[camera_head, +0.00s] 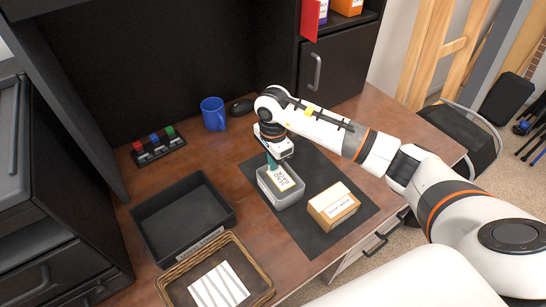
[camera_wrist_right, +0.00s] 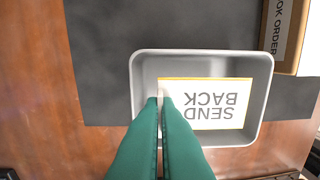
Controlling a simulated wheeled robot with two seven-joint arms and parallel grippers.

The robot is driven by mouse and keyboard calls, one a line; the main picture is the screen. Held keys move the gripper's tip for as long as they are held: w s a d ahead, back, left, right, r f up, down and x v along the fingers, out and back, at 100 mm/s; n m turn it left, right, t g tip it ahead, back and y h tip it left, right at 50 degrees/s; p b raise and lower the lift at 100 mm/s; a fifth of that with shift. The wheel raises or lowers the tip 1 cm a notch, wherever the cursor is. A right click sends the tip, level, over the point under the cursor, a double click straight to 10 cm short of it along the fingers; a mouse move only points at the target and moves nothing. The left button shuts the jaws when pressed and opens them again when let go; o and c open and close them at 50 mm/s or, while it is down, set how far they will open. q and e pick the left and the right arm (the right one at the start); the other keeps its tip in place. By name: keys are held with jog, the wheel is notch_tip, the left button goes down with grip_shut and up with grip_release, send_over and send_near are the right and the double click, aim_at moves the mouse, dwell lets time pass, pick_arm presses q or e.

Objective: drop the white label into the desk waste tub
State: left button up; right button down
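My right gripper (camera_head: 271,160) points down over a small grey tub (camera_head: 286,201). My left gripper is out of view.
A wooden box (camera_head: 336,214) with a white tag stands right of the grey tub on a dark mat (camera_head: 317,166). A wicker tray (camera_head: 172,284) with striped white paper is in front. A blue mug (camera_head: 213,114) and a small rack (camera_head: 158,147) stand behind.

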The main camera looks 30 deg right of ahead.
jog(key=shift+f, duration=0.65)
jog(key=c, duration=1.6)
grip_release()
jog(key=shift+r, duration=0.15)
jog(key=shift+r+p, duration=2.2)
jog(key=shift+r, duration=1.75)
jog(key=shift+f, duration=0.1)
